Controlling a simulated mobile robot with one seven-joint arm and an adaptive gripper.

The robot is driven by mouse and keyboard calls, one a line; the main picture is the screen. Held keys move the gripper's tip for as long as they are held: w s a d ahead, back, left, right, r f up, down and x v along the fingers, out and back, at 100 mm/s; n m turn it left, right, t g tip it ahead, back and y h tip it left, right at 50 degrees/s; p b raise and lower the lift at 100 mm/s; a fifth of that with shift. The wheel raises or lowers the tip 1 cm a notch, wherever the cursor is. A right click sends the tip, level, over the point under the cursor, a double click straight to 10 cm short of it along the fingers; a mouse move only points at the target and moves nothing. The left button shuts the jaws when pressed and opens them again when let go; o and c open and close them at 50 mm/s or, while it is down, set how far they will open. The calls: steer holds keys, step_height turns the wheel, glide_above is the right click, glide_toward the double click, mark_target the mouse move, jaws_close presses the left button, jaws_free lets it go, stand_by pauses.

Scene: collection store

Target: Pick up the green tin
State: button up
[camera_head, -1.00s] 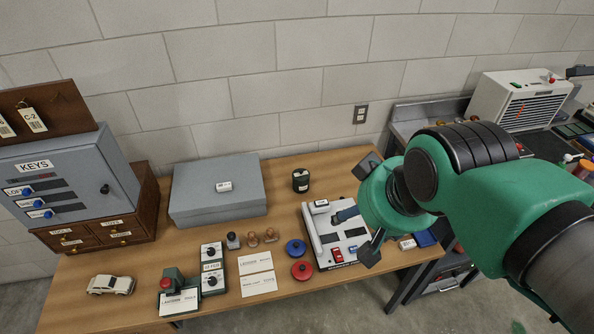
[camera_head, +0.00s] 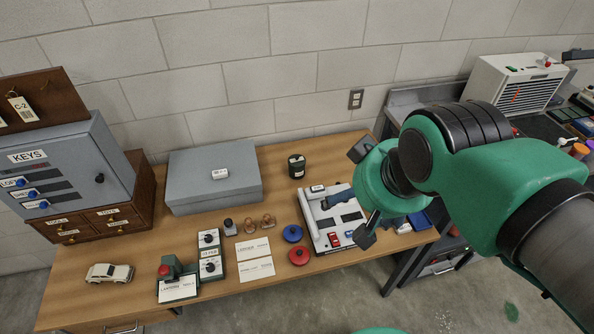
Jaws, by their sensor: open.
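A small dark tin (camera_head: 297,166), blackish green with a pale label, stands upright at the back of the wooden table, right of the grey box. It is the only tin I can make out on this table. My gripper (camera_head: 359,195) is at the right, over the white device, with its two dark fingers spread wide apart. It is right of the tin and apart from it. The gripper's green body hides part of the device and the table's right end.
The grey box (camera_head: 214,178) stands left of the tin. The white device (camera_head: 326,236) with switches lies in front of it. Blue (camera_head: 293,233) and red (camera_head: 299,256) round pieces, stamps and cards fill the front. A block wall (camera_head: 300,60) rises behind.

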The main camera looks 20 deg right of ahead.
steer(key=shift+w, duration=0.1)
steer(key=m+g+y+p, duration=0.2)
steer(key=m+y+p, duration=0.1)
steer(key=m, duration=2.4)
glide_above(300, 161)
steer(key=s+d, duration=0.3)
step_height(300, 161, down, 37)
steer(key=shift+w+a+r, duration=0.1)
steer(key=shift+w+a, duration=0.05)
steer(key=shift+w, duration=0.05)
steer(key=shift+b+x, duration=0.6)
steer(key=shift+x, duration=3.7)
